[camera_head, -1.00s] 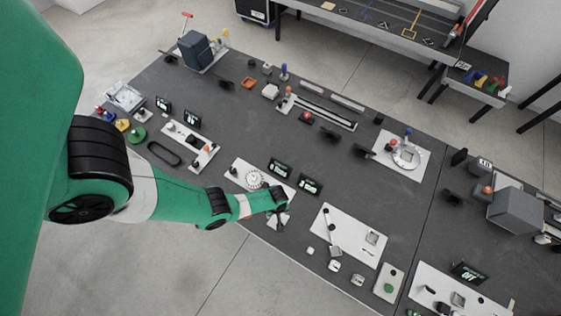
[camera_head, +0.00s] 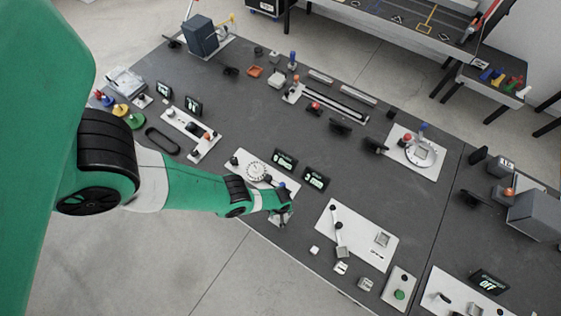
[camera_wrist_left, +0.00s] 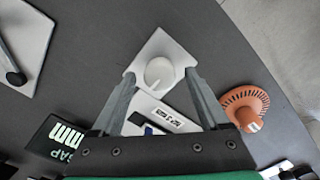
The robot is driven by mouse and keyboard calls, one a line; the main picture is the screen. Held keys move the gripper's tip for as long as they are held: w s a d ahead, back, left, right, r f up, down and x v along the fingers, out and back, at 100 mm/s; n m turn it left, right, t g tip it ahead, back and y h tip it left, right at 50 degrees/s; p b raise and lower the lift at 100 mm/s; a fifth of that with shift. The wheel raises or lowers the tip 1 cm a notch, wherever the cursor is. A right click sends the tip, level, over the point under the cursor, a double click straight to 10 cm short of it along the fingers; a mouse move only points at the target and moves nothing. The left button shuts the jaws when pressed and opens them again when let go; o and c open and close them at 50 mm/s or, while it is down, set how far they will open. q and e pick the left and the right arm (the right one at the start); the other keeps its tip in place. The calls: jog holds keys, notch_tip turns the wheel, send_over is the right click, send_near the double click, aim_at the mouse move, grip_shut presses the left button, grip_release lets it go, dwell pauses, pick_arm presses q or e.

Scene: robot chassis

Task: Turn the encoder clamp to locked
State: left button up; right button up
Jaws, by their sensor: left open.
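In the left wrist view, a round white knob (camera_wrist_left: 159,72) with a small pointer stands on a white plate (camera_wrist_left: 172,46); it seems to be the encoder clamp, but its label (camera_wrist_left: 160,116) is too small to read surely. My left gripper (camera_wrist_left: 160,76) is open, its fingers on either side of the knob with gaps showing; contact cannot be told. In the head view my left gripper (camera_head: 284,215) is at the table's front edge, just past the white dial plate (camera_head: 238,158), and hides the knob. My right gripper is not in view.
An orange slotted dial (camera_wrist_left: 245,104) sits close to the right finger in the wrist view. A GAP display (camera_wrist_left: 58,138) lies to the left. In the head view, two small displays (camera_head: 285,160) (camera_head: 316,179) stand behind the gripper. A lever plate (camera_head: 342,240) is to its right.

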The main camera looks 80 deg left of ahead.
pick_arm(q)
grip_shut()
dwell(0.5)
jog(key=shift+m, duration=0.4)
jog(key=m, duration=0.3)
jog(key=shift+f+m, duration=0.1)
jog(key=shift+m, duration=0.3)
jog(key=m+b, duration=0.1)
jog(key=m, duration=0.3)
jog(key=shift+m, duration=0.3)
jog(key=m, duration=0.8)
jog(key=shift+d+m+b, duration=0.1)
jog(key=shift+m+b, duration=0.2)
jog(key=shift+b, duration=0.05)
